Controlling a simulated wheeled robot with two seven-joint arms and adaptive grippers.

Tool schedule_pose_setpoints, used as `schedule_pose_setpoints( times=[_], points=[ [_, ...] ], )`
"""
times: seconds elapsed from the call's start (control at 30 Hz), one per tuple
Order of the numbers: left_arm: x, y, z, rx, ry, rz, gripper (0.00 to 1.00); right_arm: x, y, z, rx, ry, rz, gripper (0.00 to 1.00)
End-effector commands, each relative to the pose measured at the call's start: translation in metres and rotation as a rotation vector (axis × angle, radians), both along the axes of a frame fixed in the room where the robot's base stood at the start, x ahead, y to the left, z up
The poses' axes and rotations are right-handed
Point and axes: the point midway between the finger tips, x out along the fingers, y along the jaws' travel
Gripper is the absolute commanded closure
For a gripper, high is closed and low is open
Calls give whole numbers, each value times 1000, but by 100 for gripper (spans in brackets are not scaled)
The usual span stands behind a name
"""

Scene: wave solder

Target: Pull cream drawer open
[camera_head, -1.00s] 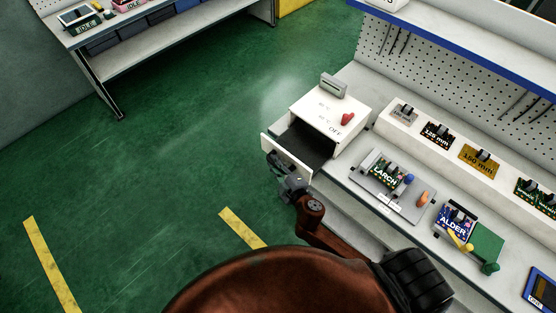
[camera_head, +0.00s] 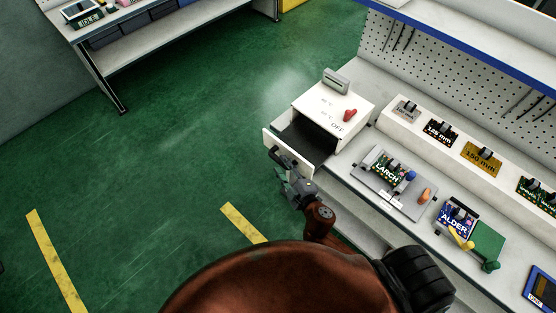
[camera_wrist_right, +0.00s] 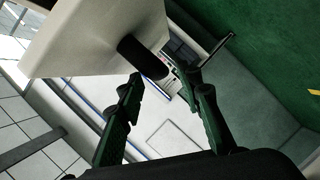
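The cream drawer (camera_head: 270,142) stands pulled out of a white box (camera_head: 330,108) at the bench's left end, its dark interior showing. Its black bar handle (camera_head: 283,157) is on the front panel. My right gripper (camera_head: 284,178) is just in front of and below the handle. In the right wrist view, its two fingers (camera_wrist_right: 158,76) are spread apart. The dark handle (camera_wrist_right: 142,56) on the pale drawer front (camera_wrist_right: 95,35) lies at and just beyond the fingertips, and I see no grip on it. My left gripper is not in view.
A grey fixture with the LARCH board (camera_head: 388,168) sits right of the drawer, and the ALDER board (camera_head: 457,218) lies farther right. A sloped rack (camera_head: 394,117) holds several boards. The green floor (camera_head: 170,160) left of the drawer is clear.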

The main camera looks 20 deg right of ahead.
Motion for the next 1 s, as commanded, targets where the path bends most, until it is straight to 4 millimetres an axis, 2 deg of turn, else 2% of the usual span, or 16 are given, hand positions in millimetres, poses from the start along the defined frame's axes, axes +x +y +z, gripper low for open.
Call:
schedule_pose_setpoints(
  times=[0.03, 0.2, 0.4, 1.0],
  points=[
    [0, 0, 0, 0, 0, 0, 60, -12, -1, 2, 2, 2, -2, 67],
    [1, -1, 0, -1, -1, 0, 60, -44, -3, 9, 3, 2, -2, 67],
    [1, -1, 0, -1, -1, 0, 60, -65, -4, 14, 2, 1, -1, 67],
    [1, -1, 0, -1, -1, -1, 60, -70, -4, 15, 0, 0, 0, 67]
  ],
)
